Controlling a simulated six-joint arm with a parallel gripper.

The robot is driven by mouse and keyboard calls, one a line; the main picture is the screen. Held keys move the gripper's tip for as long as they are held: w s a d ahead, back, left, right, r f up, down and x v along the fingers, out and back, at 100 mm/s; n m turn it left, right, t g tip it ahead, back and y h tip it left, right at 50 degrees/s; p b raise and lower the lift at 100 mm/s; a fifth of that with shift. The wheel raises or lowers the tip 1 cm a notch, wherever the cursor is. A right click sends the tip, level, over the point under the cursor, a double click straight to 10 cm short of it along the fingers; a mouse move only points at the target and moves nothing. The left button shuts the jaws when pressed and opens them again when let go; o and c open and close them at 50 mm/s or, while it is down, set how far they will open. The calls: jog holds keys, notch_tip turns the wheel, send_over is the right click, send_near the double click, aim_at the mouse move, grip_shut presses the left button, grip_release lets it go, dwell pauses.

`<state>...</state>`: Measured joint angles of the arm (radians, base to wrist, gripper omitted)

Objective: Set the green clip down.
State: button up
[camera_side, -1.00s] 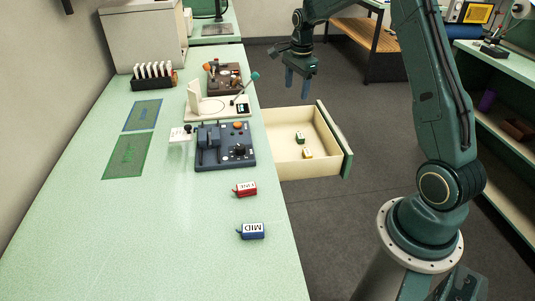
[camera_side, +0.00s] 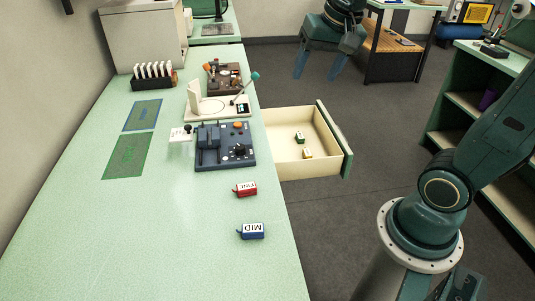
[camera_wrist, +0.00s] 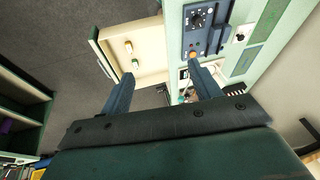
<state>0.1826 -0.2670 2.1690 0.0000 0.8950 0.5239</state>
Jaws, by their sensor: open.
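The green clip (camera_side: 299,137) lies on the floor of the open drawer (camera_side: 283,172), just beyond a yellow clip (camera_side: 307,153). In the wrist view the green clip (camera_wrist: 135,65) and the yellow clip (camera_wrist: 128,47) lie apart inside the drawer (camera_wrist: 155,38). My gripper (camera_side: 328,72) is raised beyond and right of the drawer in the side view, clear of both clips. Its two blue fingers are spread wide with nothing between them, as the wrist view also shows (camera_wrist: 163,88).
A red clip (camera_side: 245,189) and a blue clip (camera_side: 251,231) marked MID lie on the green bench (camera_side: 200,260). A dark blue device (camera_side: 223,150) and a white stand with a lever (camera_side: 215,105) stand near the drawer. A green mat (camera_side: 127,156) lies left.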

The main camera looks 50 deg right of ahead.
jog(key=s+a+n, duration=0.2)
jog(key=s+n, duration=0.2)
jog(key=s, duration=0.2)
jog(key=s+a+f+n+t, duration=0.1)
jog(key=s+a+n, duration=0.2)
jog(key=s, duration=0.3)
jog(key=shift+a+f+n+t+y, duration=0.2)
jog(key=shift+a+n+t+y, duration=0.1)
jog(key=shift+n, duration=0.2)
jog(key=shift+c, duration=0.2)
